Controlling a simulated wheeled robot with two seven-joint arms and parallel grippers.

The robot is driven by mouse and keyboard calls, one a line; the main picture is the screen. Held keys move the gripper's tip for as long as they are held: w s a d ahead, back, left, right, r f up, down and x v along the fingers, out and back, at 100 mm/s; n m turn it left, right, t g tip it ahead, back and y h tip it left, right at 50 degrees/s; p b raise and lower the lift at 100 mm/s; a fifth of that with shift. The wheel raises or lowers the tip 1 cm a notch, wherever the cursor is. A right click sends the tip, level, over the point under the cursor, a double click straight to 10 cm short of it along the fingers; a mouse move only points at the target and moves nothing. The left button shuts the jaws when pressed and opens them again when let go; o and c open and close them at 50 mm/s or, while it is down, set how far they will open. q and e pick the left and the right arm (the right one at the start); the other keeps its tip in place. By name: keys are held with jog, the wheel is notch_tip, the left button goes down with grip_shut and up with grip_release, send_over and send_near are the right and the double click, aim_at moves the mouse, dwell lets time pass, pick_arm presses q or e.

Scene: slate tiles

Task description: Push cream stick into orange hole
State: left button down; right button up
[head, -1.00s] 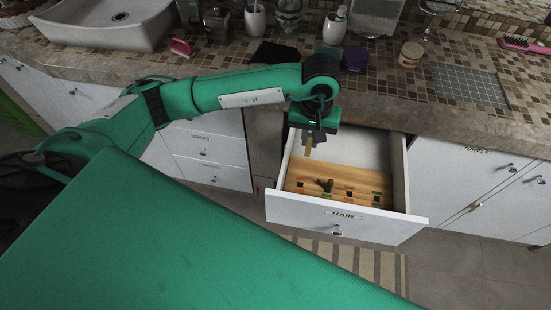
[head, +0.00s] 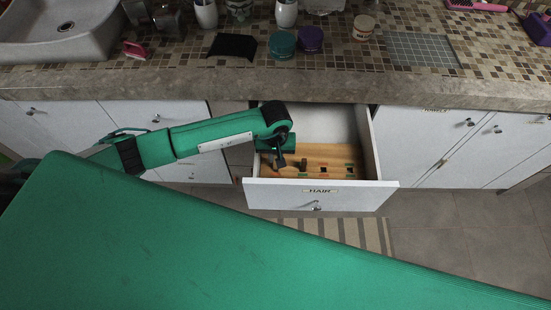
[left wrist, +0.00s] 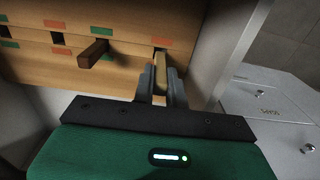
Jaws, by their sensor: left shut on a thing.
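My left gripper (head: 280,163) reaches down into the open drawer. In the left wrist view its two fingers (left wrist: 162,84) are shut on the cream stick (left wrist: 159,64). The stick's far end meets the wooden block (left wrist: 120,72) just beside an orange mark (left wrist: 161,42). The hole at that mark is covered by the stick, so I cannot tell how deep the tip sits. In the head view the block (head: 336,153) lies in the drawer. My right gripper is not in view.
The drawer front (head: 318,194), labelled HAIR, stands pulled out below the counter. The drawer's side wall (left wrist: 222,48) is close to the right of my gripper in the left wrist view.

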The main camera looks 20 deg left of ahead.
aim_at(276, 168)
pick_arm(q)
notch_tip(276, 168, down, 2)
jog(key=shift+f, duration=0.55)
jog(key=c, duration=1.4)
grip_release()
jog(key=shift+c, duration=0.2)
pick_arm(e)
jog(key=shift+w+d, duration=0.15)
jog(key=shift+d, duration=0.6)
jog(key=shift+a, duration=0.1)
